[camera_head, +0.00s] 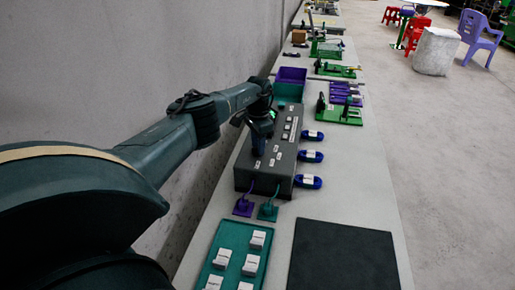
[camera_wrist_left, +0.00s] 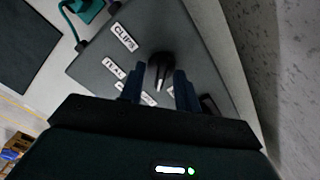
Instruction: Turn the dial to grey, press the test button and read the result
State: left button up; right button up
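The dark grey test box (camera_head: 262,180) stands on the long table, with white labels and small light parts on its top. My left gripper (camera_head: 259,148) points down over its top. In the left wrist view, the black dial knob (camera_wrist_left: 160,68) shows between the two fingertips of my left gripper (camera_wrist_left: 159,85). The fingers are apart, one on each side of the knob, with a narrow gap visible; contact cannot be told. White labels (camera_wrist_left: 124,37) surround the knob, some partly hidden by the fingers. I cannot make out the test button or a result. My right gripper is out of view.
Several blue cable coils (camera_head: 310,156) lie along the box's right side. A purple plug (camera_head: 243,207) and a teal plug (camera_head: 268,211) lie in front. A teal tray (camera_head: 228,242) with white blocks and a black mat (camera_head: 343,258) are nearer. A purple bin (camera_head: 291,75) stands behind.

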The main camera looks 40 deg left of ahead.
pick_arm(q)
jog(key=shift+r, duration=3.15)
